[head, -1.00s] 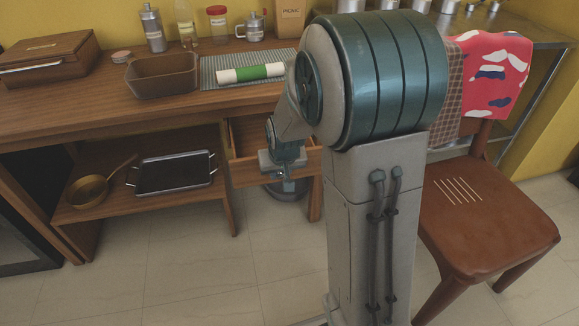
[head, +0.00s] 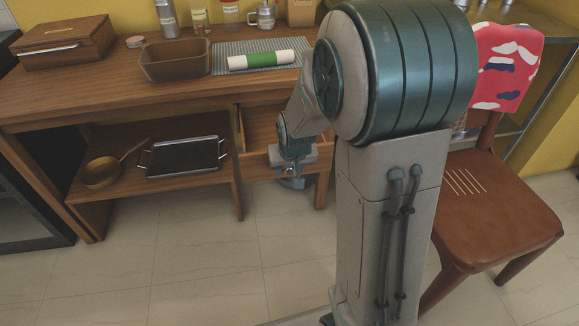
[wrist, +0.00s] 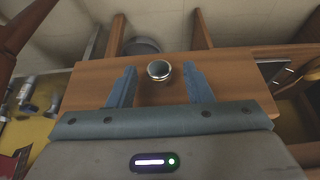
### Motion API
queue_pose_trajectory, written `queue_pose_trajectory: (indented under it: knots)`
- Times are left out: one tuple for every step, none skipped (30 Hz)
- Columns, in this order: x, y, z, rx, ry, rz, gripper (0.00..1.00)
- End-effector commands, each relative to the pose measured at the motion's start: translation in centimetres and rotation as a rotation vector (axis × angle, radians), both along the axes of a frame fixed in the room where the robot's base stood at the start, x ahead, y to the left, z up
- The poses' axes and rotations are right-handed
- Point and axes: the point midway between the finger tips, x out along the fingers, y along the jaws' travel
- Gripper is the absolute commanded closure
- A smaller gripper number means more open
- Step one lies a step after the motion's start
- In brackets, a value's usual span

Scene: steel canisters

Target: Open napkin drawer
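The wooden drawer (head: 258,128) under the tabletop stands open, and the visible part of its inside looks empty. My arm hides its right side. The plain wooden drawer front (wrist: 240,90) spans the wrist view. Its round metal knob (wrist: 159,73) sits between the two fingers of my gripper (wrist: 158,67), with a gap on each side. My gripper is open around the knob and holds nothing. In the head view my gripper (head: 292,168) is at the drawer front, and the knob is hidden there.
A brown chair (head: 485,205) stands to the right of my arm. A lower shelf left of the drawer holds a tray (head: 184,157) and a gold pan (head: 102,173). A basket (head: 175,62) and a roll (head: 262,60) stand on the tabletop. The floor in front is clear.

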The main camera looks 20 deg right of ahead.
Motion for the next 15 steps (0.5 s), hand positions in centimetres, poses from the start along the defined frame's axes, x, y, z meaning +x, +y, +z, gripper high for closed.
queue_pose_trajectory:
  knots:
    - [0.0, 0.0, 0.0, 0.000, 0.001, 0.000, 0.54]
    - [0.0, 0.0, 0.0, 0.000, 0.001, 0.000, 0.54]
    - [0.0, 0.0, 0.0, 0.000, 0.001, 0.000, 0.54]
    - [0.0, 0.0, 0.1, 0.000, 0.000, 0.000, 0.54]
    - [-0.1, 0.0, 0.3, 0.000, 0.000, 0.000, 0.54]
    - [-0.2, 0.0, 0.6, 0.000, -0.001, 0.000, 0.54]
    - [-0.3, 0.0, 0.9, -0.001, -0.002, 0.001, 0.54]
    - [-0.4, 0.1, 1.3, 0.000, -0.002, 0.001, 0.54]
    - [-0.6, 0.1, 1.9, 0.000, -0.002, 0.001, 0.54]
    - [-0.8, 0.2, 2.4, 0.000, -0.002, 0.001, 0.54]
    - [-1.0, 0.2, 3.0, 0.001, -0.003, 0.002, 0.54]
    - [-1.3, 0.3, 3.8, 0.001, -0.003, 0.003, 0.54]
    - [-1.6, 0.3, 4.5, 0.000, -0.003, 0.004, 0.54]
    - [-1.9, 0.3, 5.2, 0.000, -0.003, 0.004, 0.54]
    - [-2.2, 0.3, 6.1, 0.000, -0.005, 0.004, 0.54]
